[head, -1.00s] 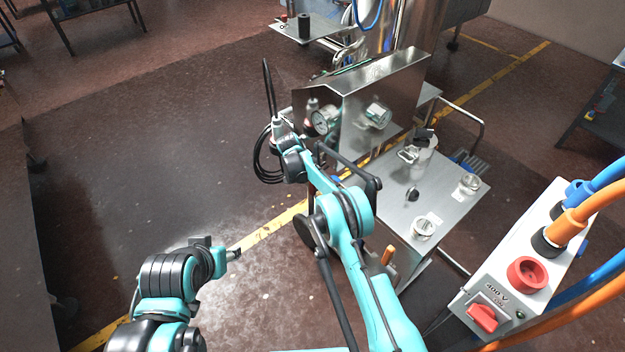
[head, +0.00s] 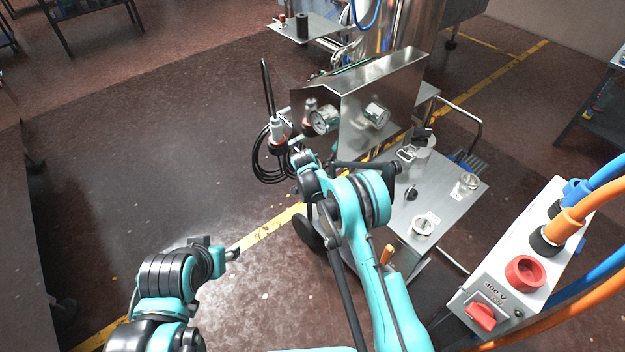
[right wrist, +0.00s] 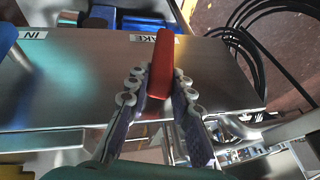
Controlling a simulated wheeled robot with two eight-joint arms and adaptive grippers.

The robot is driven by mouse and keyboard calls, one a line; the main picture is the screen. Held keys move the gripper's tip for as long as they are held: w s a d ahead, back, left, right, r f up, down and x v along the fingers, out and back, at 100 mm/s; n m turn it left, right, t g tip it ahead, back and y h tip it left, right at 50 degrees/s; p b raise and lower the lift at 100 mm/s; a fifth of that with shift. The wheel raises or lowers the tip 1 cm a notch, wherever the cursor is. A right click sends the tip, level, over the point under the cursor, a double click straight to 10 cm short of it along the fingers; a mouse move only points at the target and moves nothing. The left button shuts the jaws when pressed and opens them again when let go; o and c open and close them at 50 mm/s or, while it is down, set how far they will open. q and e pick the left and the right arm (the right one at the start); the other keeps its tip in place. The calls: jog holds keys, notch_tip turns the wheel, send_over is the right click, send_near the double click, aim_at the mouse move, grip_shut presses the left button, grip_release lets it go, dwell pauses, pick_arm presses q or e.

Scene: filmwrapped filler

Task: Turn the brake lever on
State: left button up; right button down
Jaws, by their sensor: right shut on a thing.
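The red brake lever (right wrist: 161,62) stands up from a metal panel (right wrist: 70,80) in the right wrist view. A partly covered label (right wrist: 155,38) reading "AKE" is behind it. My right gripper (right wrist: 159,82) is shut on the lever, with one finger on each side. In the head view my right wrist is at the near side of the steel machine (head: 385,85); the fingers and lever are hidden behind my arm there. My left gripper (head: 222,250) hangs over the floor at lower left, away from the machine. Its finger opening is unclear.
Black cables (head: 262,160) hang at the machine's left side and also show in the right wrist view (right wrist: 265,50). A steel tabletop (head: 440,205) with glass fittings lies right of my arm. A grey power box (head: 520,265) is at lower right. The floor at left is clear.

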jog(key=shift+s+d+f+m+t+y, duration=0.15)
jog(key=shift+s+d+f+t+y, duration=0.15)
jog(key=shift+t, duration=0.25)
jog(key=shift+s+d+f+m+t+y, duration=0.1)
jog(key=shift+s+d+t+y, duration=0.1)
jog(key=shift+s+t+y, duration=0.25)
jog(key=shift+s+d+f+m+t+y, duration=0.2)
jog(key=shift+s+d+t+y, duration=0.1)
jog(key=shift+t, duration=0.3)
jog(key=c, duration=1.3)
grip_release()
jog(key=v, duration=1.2)
jog(key=shift+f, duration=0.1)
